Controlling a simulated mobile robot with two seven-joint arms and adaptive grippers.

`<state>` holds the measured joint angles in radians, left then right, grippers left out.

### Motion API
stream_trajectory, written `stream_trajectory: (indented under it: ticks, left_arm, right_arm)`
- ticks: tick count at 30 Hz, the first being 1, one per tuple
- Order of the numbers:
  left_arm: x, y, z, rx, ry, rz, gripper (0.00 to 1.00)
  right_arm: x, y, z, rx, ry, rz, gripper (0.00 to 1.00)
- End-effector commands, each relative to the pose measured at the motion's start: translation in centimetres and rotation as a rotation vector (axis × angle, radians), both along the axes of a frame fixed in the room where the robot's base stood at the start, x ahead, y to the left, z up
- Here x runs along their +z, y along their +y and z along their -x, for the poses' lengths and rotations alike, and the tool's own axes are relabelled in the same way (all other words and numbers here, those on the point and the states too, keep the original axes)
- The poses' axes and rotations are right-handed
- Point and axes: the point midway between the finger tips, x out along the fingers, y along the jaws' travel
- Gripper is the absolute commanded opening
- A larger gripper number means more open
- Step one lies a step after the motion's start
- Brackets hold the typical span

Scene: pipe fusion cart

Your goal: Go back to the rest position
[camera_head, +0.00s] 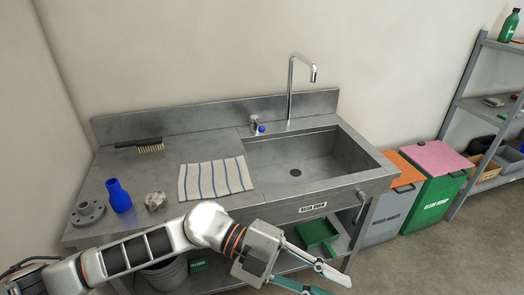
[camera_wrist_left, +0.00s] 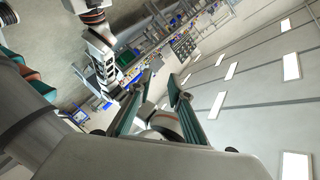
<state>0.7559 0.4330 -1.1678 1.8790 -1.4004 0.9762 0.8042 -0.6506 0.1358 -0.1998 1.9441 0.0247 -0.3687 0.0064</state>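My left arm comes in from the left across the bottom of the head view, in front of the sink bench. My left gripper (camera_head: 338,287) is at the lower middle, in front of the bench's lower shelf. Its two fingers are apart with nothing between them. In the left wrist view the fingers of the left gripper (camera_wrist_left: 159,84) also stand apart and empty, pointing out into the room. My right gripper cannot be made out in either view.
Lidded bins (camera_head: 436,190) and a shelf rack (camera_head: 468,102) stand right. Floor at lower right is clear.

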Motion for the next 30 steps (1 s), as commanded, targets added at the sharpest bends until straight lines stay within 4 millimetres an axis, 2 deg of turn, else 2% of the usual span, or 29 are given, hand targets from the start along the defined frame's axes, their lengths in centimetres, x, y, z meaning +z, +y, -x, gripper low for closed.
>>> stream_trajectory:
  ticks: [3,7,11,14,17,18,22,26,30]
  left_arm:
    - [3.3,-1.3,-1.3,0.132,0.104,0.215,0.19]
    - [5.6,-0.7,-4.8,0.328,0.21,0.403,0.19]
    - [5.4,1.7,-9.4,0.568,0.32,0.533,0.19]
    - [3.4,4.8,-12.8,0.772,0.406,0.587,0.19]
    - [-0.3,8.6,-15.5,0.987,0.494,0.597,0.19]
    - [-2.2,10.3,-16.3,1.073,0.53,0.59,0.19]
    - [-9.3,15.9,-17.2,1.331,0.641,0.524,0.19]
    - [-16.6,21.1,-15.8,1.545,0.741,0.413,0.19]
    - [-23.9,26.2,-12.1,1.733,0.845,0.263,0.19]
  right_arm:
    - [0.0,-0.2,-0.1,-0.004,0.0,0.002,0.4]
    - [-0.1,-0.3,-0.1,-0.006,0.0,0.003,0.4]
    - [-0.2,-0.4,0.0,-0.007,0.003,0.004,0.4]
    - [-0.3,-0.4,0.0,-0.008,0.005,0.005,0.4]
    - [-0.5,-0.5,0.1,-0.009,0.009,0.006,0.4]
    - [-0.5,-0.5,0.2,-0.009,0.01,0.006,0.4]
    - [-0.8,-0.6,0.3,-0.011,0.016,0.008,0.4]
    - [-1.2,-0.7,0.5,-0.013,0.022,0.011,0.4]
    - [-1.3,-0.8,0.5,-0.015,0.025,0.011,0.4]
